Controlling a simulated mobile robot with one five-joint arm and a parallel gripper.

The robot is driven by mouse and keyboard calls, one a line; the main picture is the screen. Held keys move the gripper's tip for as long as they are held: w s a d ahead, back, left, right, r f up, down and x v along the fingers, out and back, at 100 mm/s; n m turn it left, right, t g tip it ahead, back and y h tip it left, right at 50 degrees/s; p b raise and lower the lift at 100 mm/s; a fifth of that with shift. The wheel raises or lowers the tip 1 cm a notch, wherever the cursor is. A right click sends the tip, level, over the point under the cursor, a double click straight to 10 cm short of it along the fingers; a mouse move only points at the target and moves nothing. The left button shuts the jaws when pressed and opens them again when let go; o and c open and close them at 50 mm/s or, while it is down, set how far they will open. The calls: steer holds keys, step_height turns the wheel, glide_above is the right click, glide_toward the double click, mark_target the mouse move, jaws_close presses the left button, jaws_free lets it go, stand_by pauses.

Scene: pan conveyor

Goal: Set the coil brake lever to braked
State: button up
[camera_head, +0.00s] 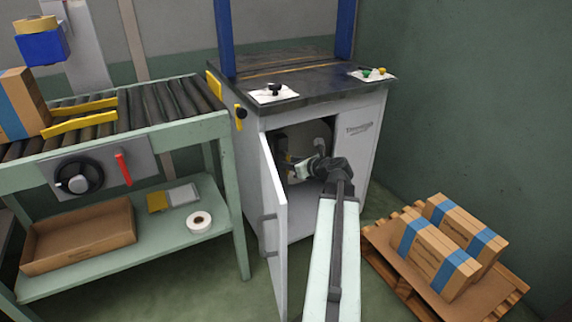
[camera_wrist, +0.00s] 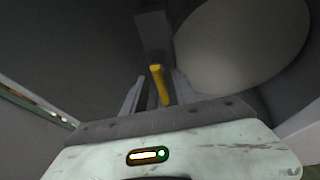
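The coil brake lever (camera_wrist: 159,84) is a short yellow handle on a dark grey mount inside the open cabinet (camera_head: 363,165). In the wrist view it rises between the two fingers of my gripper (camera_wrist: 158,92). A gap shows on its left side, and it looks close to the right finger; contact cannot be told. The pale round coil (camera_wrist: 240,42) is just behind and right of the lever. In the head view my gripper (camera_head: 300,167) is inside the cabinet, and the lever is small and partly hidden there.
The cabinet door (camera_head: 272,225) stands open, left of my arm. A green roller conveyor table (camera_head: 222,140) is further left. A pallet (camera_head: 402,275) with cardboard boxes (camera_head: 440,255) is on the floor to the right. The cabinet's side walls leave little room around my gripper.

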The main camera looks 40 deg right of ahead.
steer(key=shift+r, duration=0.1)
jaws_close()
steer(key=shift+a, duration=0.1)
stand_by(1.2)
